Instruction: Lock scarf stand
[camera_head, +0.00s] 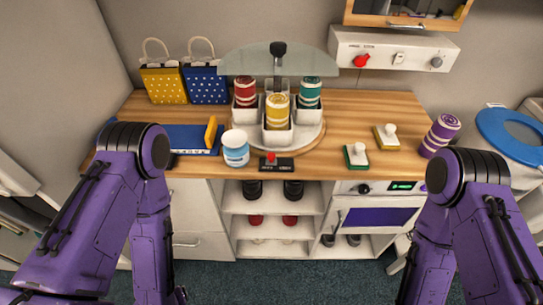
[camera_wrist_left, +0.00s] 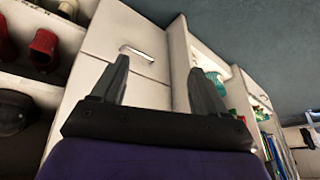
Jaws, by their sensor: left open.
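The scarf stand is a round white stand (camera_head: 309,132) on the wooden counter. Its white cups hold a red rolled scarf (camera_head: 245,91), a yellow one (camera_head: 278,111) and a teal one (camera_head: 310,92). A clear rounded panel (camera_head: 255,62) with a black knob (camera_head: 278,49) stands upright behind the scarves. A small black box with a red button (camera_head: 271,158) sits in front of the stand. My left gripper (camera_wrist_left: 160,78) is open and empty in the left wrist view, low in front of the white cabinet. My right arm shows in the head view, but its gripper is out of frame.
A white and blue tub (camera_head: 235,149) stands left of the button box. Yellow (camera_head: 163,83) and blue (camera_head: 206,82) dotted bags stand at the back left. Two stamps (camera_head: 356,155) (camera_head: 386,137) and a purple roll (camera_head: 440,135) lie right. The counter right of the stand is partly clear.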

